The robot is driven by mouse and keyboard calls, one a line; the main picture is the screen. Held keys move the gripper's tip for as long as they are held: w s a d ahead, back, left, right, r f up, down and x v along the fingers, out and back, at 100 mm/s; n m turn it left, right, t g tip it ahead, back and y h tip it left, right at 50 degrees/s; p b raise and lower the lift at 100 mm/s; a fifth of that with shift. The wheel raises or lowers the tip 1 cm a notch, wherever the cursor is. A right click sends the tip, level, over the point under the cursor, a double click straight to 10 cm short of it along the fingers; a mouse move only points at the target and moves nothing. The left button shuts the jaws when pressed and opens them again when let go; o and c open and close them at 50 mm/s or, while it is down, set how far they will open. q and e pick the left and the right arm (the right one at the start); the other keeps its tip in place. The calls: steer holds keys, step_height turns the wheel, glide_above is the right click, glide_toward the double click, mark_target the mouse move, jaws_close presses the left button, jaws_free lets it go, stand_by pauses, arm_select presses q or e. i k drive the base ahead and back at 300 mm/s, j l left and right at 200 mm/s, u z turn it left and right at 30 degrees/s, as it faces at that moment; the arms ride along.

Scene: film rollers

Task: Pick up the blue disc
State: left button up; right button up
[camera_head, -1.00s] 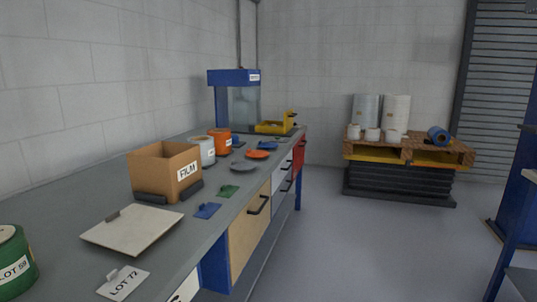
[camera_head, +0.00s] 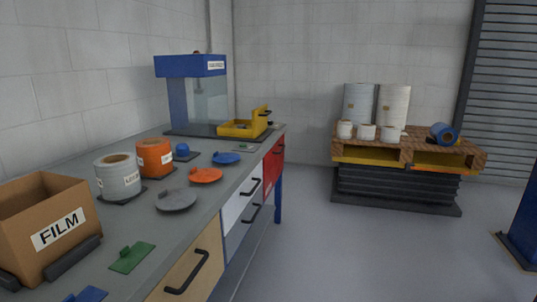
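The blue disc (camera_head: 226,158) lies flat on the grey workbench (camera_head: 143,213), toward its far end. It sits beyond an orange disc (camera_head: 206,175) and a grey disc (camera_head: 176,200), close to the bench's right edge. Neither of my grippers shows in the head view.
An open cardboard box marked FILM (camera_head: 59,232), a white roll (camera_head: 118,178) and an orange roll (camera_head: 155,158) stand left of the discs. A yellow tray (camera_head: 240,129) and a blue-topped machine (camera_head: 190,66) are behind. Clear floor (camera_head: 350,250) lies right of the bench; a loaded pallet (camera_head: 408,150) stands farther back.

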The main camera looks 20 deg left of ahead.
mark_target(224, 159)
steer(key=i+u, duration=0.1)
steer(key=i, duration=0.6)
steer(key=i+l+u, duration=0.1)
steer(key=i, duration=0.55)
steer(key=i+l+u, duration=0.1)
steer(key=i+u, duration=0.15)
steer(key=u, duration=0.2)
steer(key=i+l+u, duration=0.15)
steer(key=i+u, duration=0.25)
steer(key=i+l+u, duration=0.1)
steer(key=l+u, duration=0.15)
steer(key=u, duration=0.2)
steer(key=i+l+u, duration=0.2)
steer(key=l+u, duration=0.2)
steer(key=j, duration=0.05)
